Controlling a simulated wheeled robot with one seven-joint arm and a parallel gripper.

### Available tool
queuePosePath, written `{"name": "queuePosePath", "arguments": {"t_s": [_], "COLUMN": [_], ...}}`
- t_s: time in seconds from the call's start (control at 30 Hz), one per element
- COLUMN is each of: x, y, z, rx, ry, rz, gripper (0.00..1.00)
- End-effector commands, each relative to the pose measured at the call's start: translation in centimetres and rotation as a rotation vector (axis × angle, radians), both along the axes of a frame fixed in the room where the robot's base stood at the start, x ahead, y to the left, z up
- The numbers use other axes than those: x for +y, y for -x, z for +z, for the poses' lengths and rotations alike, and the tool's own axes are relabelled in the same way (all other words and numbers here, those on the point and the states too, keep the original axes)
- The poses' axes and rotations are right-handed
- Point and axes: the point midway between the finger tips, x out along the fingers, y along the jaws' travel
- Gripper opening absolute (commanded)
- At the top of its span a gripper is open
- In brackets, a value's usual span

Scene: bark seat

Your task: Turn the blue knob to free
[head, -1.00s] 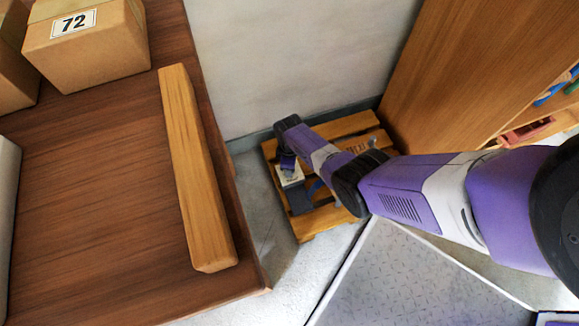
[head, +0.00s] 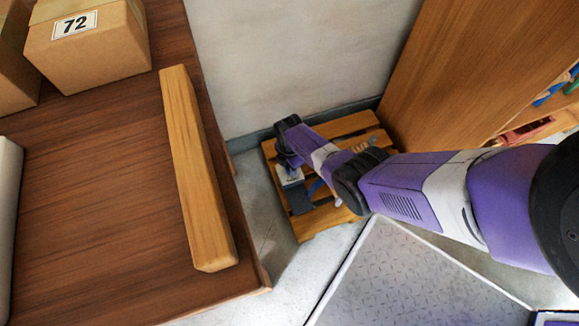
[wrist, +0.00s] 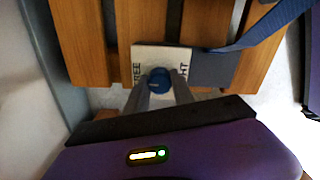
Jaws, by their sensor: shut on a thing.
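The blue knob (wrist: 159,80) sits on a white plate (wrist: 174,55) on a slatted wooden pallet (wrist: 88,50). The plate reads FREE on its left side; on its right side the letters GHT show, the rest hidden. My gripper (wrist: 160,88) is shut on the knob, one finger on each side of it. The knob's pointer is too faint to read. In the head view the white plate (head: 291,178) shows under the end of my arm, and the knob is hidden there.
A dark grey block (wrist: 215,68) and a blue strap (wrist: 262,28) lie right beside the plate. In the head view a wooden table (head: 100,220) with a long beam (head: 197,170) stands left, a wall (head: 300,60) behind, and a wooden cabinet (head: 470,60) right.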

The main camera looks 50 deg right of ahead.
Motion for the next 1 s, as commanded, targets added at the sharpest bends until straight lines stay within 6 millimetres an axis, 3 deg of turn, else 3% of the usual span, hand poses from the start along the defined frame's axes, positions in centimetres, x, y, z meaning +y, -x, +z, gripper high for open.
{"name": "queuePosePath", "arguments": {"t_s": [0.63,0.67,0.73,1.0], "x": [0.06,0.06,0.05,0.02], "y": [-0.07,-0.07,-0.07,-0.03], "z": [0.03,0.03,0.03,0.02], "rx": [-0.001,-0.001,-0.001,0.0], "ry": [-0.001,-0.001,-0.001,-0.001], "rz": [0.049,0.049,0.048,0.047], "gripper": [0.0,0.35,0.49,0.51]}}
